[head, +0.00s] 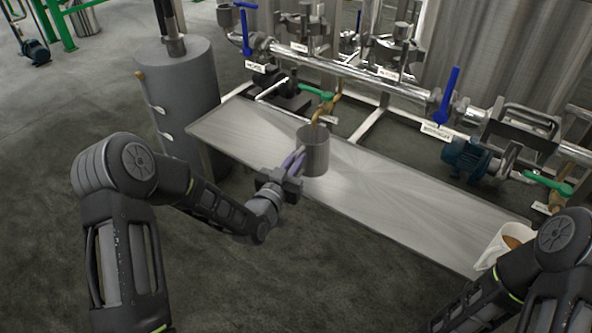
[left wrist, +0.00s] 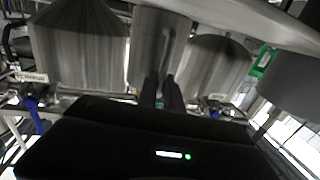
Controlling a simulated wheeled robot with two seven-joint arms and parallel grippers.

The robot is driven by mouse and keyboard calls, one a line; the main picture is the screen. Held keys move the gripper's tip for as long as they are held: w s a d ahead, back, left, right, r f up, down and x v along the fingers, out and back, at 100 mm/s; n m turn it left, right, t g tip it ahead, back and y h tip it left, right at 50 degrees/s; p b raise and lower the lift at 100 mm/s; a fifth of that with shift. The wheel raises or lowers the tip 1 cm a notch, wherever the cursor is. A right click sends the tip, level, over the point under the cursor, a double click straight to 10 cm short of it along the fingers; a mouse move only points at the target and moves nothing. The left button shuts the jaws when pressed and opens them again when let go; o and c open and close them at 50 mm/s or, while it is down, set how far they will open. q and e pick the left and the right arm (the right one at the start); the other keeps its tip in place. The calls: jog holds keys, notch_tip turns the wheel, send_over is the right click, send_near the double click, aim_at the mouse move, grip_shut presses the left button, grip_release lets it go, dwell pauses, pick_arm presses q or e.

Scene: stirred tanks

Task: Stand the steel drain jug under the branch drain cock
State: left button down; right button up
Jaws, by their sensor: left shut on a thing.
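The steel drain jug (head: 315,152) is an upright grey cylinder over the steel shelf, left of its middle. Its body also shows behind the fingers in the left wrist view (left wrist: 152,45). My left gripper (head: 294,163) is shut on the jug's near-left side, where the handle is mostly hidden by the fingers; the fingers show in the left wrist view (left wrist: 162,92). The brass branch drain cock (head: 324,106) with a green lever is just above and behind the jug's mouth. I cannot tell whether the jug's base touches the shelf. My right gripper is out of view.
The steel shelf (head: 400,205) is bare to the right. A grey cylindrical tank (head: 182,95) stands at left. Pipes with blue levers (head: 447,93) run behind the shelf.

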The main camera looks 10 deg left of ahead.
pick_arm(q)
jog(key=shift+f+b, duration=0.85)
jog(key=shift+f, duration=1)
jog(key=c, duration=1.5)
grip_release()
jog(key=s+a, duration=0.2)
jog(key=s, duration=1)
